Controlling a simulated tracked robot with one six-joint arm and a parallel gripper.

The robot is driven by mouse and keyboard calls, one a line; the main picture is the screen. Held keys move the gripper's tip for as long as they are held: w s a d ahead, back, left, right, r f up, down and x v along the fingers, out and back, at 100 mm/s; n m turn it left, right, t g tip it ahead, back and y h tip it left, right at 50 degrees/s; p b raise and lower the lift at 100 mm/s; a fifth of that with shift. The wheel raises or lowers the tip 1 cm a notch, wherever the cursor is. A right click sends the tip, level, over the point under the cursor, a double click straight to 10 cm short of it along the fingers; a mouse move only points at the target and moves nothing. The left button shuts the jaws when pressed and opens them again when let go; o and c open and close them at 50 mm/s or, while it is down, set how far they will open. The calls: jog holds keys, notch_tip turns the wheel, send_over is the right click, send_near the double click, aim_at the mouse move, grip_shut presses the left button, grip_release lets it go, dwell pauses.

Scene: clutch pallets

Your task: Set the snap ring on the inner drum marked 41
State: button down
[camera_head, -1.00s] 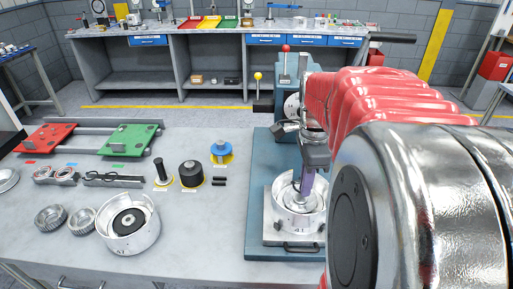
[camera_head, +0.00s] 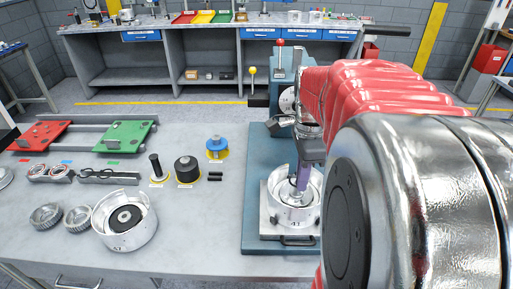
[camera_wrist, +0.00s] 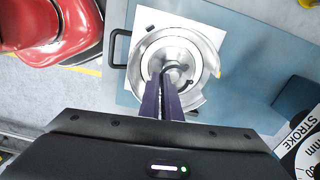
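The silver drum (camera_head: 292,212) with 41 on its front stands upright on the plate of the blue press. It also shows in the wrist view (camera_wrist: 205,52) as a round, open-topped cup. My gripper (camera_head: 302,186) points down into the drum, with its purple fingers inside the rim. In the wrist view my gripper (camera_wrist: 165,80) has its two fingers close together over the drum's inner part. A small dark curved piece lies by the fingertips, but I cannot tell whether it is the snap ring. Whether anything is between the fingers is unclear.
The blue press (camera_head: 258,190) stands close around my gripper. Left on the bench are another drum (camera_head: 145,225), two ribbed rings, a black cylinder (camera_head: 187,170), a blue-topped part (camera_head: 215,147) and red and green plates. The bench in front of the black cylinder is clear.

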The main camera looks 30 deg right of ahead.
dwell(0.4)
jog(key=c, duration=1.9)
grip_release()
notch_tip(320, 180, up, 9)
jog(key=shift+s, duration=0.1)
dwell(0.4)
